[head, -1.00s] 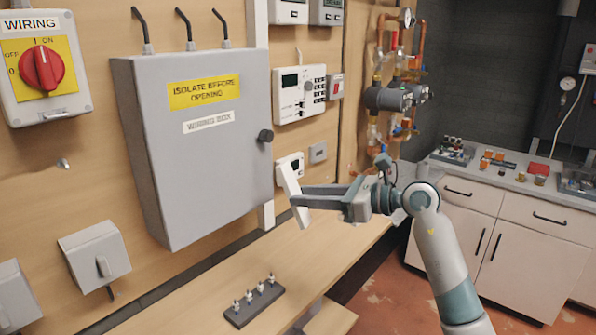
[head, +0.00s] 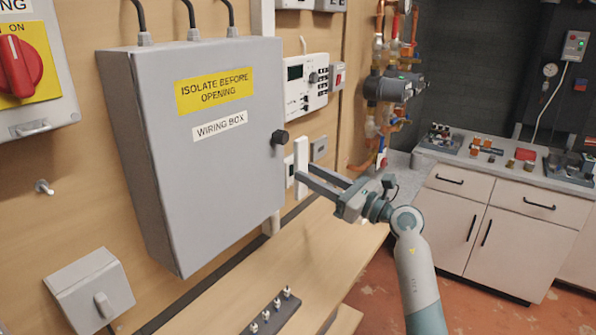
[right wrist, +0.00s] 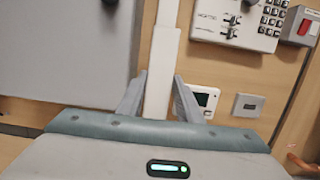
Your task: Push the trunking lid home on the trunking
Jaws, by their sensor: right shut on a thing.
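The trunking (head: 270,224) is a white vertical channel on the wooden wall, mostly hidden behind the wiring box in the head view. Its upper part also shows at the top of the right wrist view (right wrist: 152,12). The trunking lid (head: 301,160) is a short white strip, held roughly upright to the right of the wiring box. My right gripper (head: 303,174) is shut on it. In the right wrist view the lid (right wrist: 162,70) stands between the two fingers, in front of the trunking line and overlapping it. Whether it touches the trunking cannot be told. My left gripper is not in view.
The grey wiring box (head: 205,150) with its black knob (head: 280,137) juts out close to the left of the lid. A small white thermostat (right wrist: 206,98) and a grey plate (right wrist: 248,105) are on the right. The wooden bench (head: 330,240) below is mostly clear.

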